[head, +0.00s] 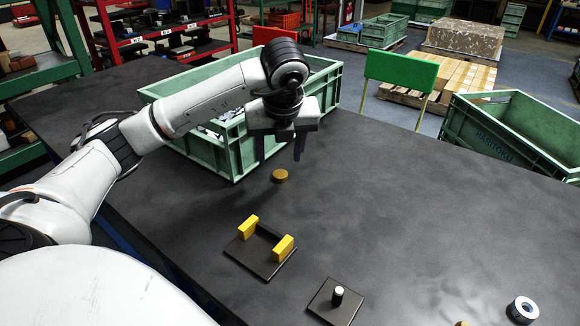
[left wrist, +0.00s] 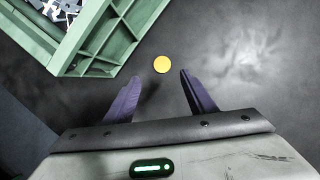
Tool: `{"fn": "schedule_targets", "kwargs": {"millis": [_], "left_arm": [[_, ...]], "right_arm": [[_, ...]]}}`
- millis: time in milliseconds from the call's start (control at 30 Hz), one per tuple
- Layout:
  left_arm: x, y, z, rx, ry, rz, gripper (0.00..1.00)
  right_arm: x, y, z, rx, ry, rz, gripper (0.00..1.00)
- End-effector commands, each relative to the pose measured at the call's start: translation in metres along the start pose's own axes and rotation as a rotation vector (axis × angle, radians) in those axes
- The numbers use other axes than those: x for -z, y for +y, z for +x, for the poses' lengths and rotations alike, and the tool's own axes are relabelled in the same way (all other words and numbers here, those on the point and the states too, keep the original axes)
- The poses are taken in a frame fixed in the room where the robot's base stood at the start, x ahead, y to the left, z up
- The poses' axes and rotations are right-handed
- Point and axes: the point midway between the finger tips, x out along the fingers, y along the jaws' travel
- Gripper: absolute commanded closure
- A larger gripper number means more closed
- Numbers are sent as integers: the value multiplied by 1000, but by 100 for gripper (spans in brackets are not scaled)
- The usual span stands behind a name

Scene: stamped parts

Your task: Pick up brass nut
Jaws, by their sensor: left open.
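The brass nut (head: 280,176) looks like a small round gold-brown disc lying flat on the dark table. It also shows in the left wrist view as a yellow disc (left wrist: 162,64), just beyond the fingertips and roughly centred between them; no hole can be made out. My left gripper (head: 279,156) is open and empty, pointing down above the table close to the nut. Its two dark fingers also show in the left wrist view (left wrist: 160,77), apart from each other and from the nut. My right gripper is not in view.
A green crate (head: 238,150) holding metal parts stands close behind and left of the gripper. Nearer are a dark fixture with two yellow blocks (head: 262,257), a plate with a white-topped peg (head: 335,300) and a silver ring (head: 523,310). The table right of the nut is clear.

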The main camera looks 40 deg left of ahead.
Motion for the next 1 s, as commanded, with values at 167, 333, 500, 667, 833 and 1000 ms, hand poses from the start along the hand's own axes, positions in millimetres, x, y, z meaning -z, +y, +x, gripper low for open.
{"fn": "schedule_targets", "kwargs": {"millis": [167, 333, 500, 667, 833, 1000], "left_arm": [[0, 0, 25, -2, 2, 0, 49], [-1, -2, 37, 0, 2, 0, 49], [-4, -7, 62, -1, 3, 1, 49], [-5, -7, 79, 0, 1, 1, 49], [-5, -7, 81, 1, 0, 2, 49], [-5, -7, 81, 1, 0, 2, 63]], "right_arm": [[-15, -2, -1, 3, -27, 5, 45], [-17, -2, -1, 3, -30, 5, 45], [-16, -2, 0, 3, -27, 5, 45], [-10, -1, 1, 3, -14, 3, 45], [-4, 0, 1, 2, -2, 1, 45], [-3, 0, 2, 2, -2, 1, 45]]}}
